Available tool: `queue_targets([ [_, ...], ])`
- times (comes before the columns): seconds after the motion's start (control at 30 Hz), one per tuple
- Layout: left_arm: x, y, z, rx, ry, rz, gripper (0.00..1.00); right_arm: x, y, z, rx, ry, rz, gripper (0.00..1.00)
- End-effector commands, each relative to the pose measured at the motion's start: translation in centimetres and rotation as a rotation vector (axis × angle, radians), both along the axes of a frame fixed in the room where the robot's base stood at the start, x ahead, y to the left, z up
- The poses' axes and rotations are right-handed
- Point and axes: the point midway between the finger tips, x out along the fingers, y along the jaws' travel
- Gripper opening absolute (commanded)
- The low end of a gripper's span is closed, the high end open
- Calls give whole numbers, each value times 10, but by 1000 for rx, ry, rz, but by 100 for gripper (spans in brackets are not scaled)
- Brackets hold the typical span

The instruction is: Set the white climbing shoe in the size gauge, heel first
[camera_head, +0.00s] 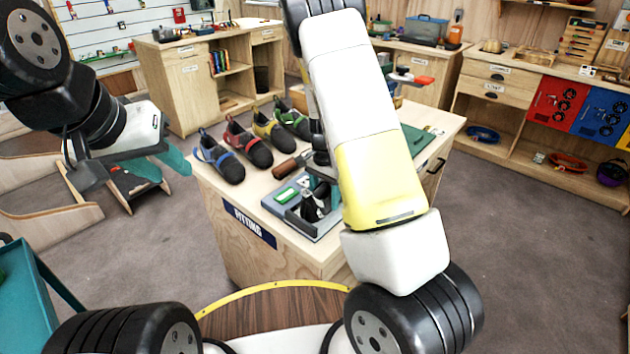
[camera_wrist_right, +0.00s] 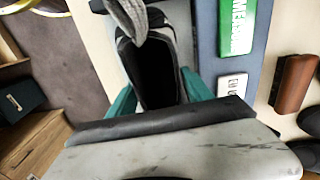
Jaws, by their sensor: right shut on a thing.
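The white climbing shoe shows in the right wrist view as a pale upper with a dark opening (camera_wrist_right: 153,78) and a grey pull loop. In the head view it is small and partly hidden at the gauge. My right gripper (camera_wrist_right: 158,98) has its teal fingers on both sides of the shoe, shut on it. The size gauge (camera_wrist_right: 247,72) is a blue-grey plate with a green label beside the shoe; it sits on the fitting table in the head view (camera_head: 272,207). Whether the shoe touches the gauge is unclear. My left gripper (camera_head: 172,160) hangs left of the table, apart from everything there; its finger gap is unclear.
Several dark shoes with coloured trim, including a blue-trimmed one (camera_head: 222,160), stand in a row on the fitting table (camera_head: 218,205). A brown-handled thing (camera_head: 285,168) lies behind the gauge, also in the wrist view (camera_wrist_right: 294,84).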

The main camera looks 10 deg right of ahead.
Motion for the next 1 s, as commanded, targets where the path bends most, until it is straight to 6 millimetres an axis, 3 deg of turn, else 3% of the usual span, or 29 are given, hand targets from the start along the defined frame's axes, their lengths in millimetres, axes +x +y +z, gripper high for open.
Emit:
queue_targets([
  [0.73, 0, 0, 0, 0, 0, 0, 36, 0, -2, -5, -3, 1, -1, 8],
  [0.77, 0, 0, 0, 0, 0, 0, 36, 0, -2, -6, -3, 1, -1, 0],
  [1.0, 0, 0, 0, 0, 0, 0, 36, 0, -2, -7, -4, 3, -1, 0],
])
